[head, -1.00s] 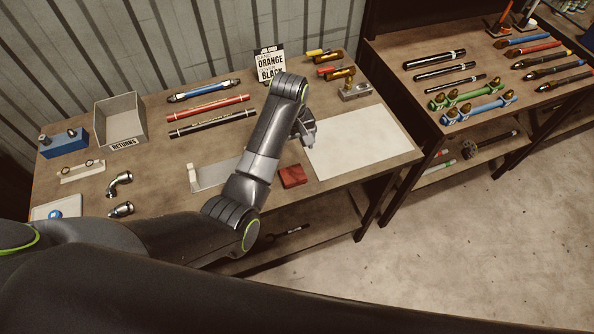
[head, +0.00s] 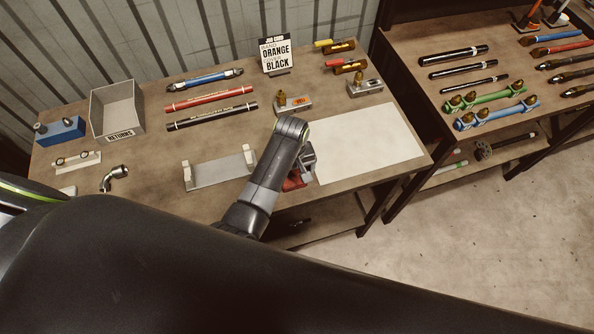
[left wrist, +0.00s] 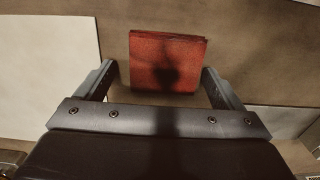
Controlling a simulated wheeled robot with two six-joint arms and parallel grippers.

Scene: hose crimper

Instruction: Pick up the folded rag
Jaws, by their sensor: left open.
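The folded rag (left wrist: 167,62) is a red square lying flat on the table. In the left wrist view it lies ahead of and between the two open fingers of my left gripper (left wrist: 165,80), with a dark shadow across it. In the head view the rag (head: 292,183) is mostly hidden under my left gripper (head: 305,165), beside the left edge of the white sheet. My left gripper is open and empty, pointing down over the rag. I cannot tell the exact height between them. My right gripper is not in view.
The white sheet (head: 370,145) lies right of the rag. A grey cradle with two uprights (head: 218,172) stands to the left. Hoses (head: 212,115), a job card (head: 275,53), brass-fitted blocks (head: 294,105) and a returns bin (head: 117,108) are farther back. The table's front edge is close.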

